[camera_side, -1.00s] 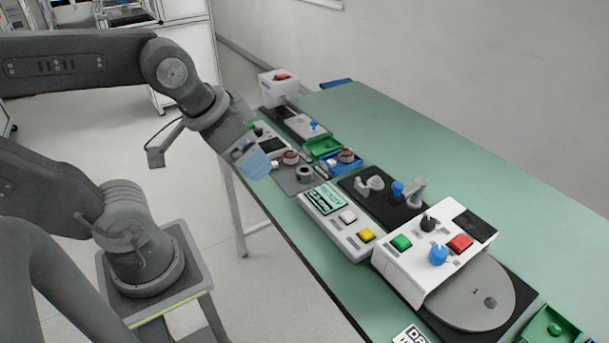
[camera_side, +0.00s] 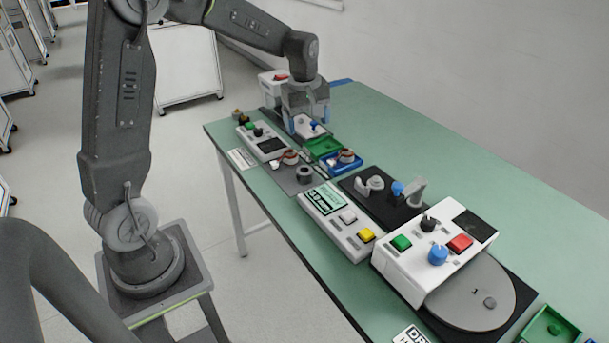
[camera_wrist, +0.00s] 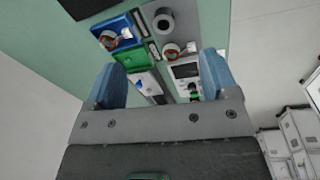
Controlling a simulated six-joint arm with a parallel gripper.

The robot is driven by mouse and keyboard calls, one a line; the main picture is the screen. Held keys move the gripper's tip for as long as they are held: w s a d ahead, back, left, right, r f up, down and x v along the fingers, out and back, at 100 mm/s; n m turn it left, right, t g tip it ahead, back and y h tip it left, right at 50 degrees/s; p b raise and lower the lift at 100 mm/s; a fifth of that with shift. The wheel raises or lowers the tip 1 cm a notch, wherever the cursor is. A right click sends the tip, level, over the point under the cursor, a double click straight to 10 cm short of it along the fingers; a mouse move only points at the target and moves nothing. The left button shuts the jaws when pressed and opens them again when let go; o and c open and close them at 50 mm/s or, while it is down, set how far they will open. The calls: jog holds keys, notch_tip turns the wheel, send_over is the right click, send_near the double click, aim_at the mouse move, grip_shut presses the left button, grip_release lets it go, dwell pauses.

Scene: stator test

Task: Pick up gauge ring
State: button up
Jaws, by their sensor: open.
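A dark grey ring with a central hole, which looks like the gauge ring (camera_side: 304,174), stands on a grey mat (camera_side: 315,184) near the table's front edge. The ring also shows at the top of the wrist view (camera_wrist: 163,20). My gripper (camera_side: 307,115) is at the far end of the table, above a white device with a blue knob (camera_side: 313,126). Its two blue fingers are apart with nothing held between them, as the wrist view shows (camera_wrist: 163,75). The ring lies well away from the fingers. The gripper partly hides the white device.
A stator-like part sits in a blue tray (camera_side: 332,168) and another (camera_side: 290,156) on the grey mat, beside the ring. A green tray (camera_side: 318,154) and a white box with a screen (camera_side: 262,141) are nearby. The table's back right is clear.

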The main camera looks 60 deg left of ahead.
jog(key=w+a+f+n+g, duration=0.1)
jog(key=w+a+f+n, duration=0.3)
jog(key=f, duration=0.3)
send_over(305, 171)
jog(key=s+d, duration=0.1)
jog(key=d, duration=0.1)
notch_tip(305, 171, down, 8)
jog(key=shift+s+a+r, duration=0.1)
jog(key=shift+s+a, duration=0.05)
jog(key=shift+a+f, duration=0.1)
jog(key=shift+f, duration=2.9)
jog(key=shift+r, duration=0.1)
jog(key=c, duration=1.2)
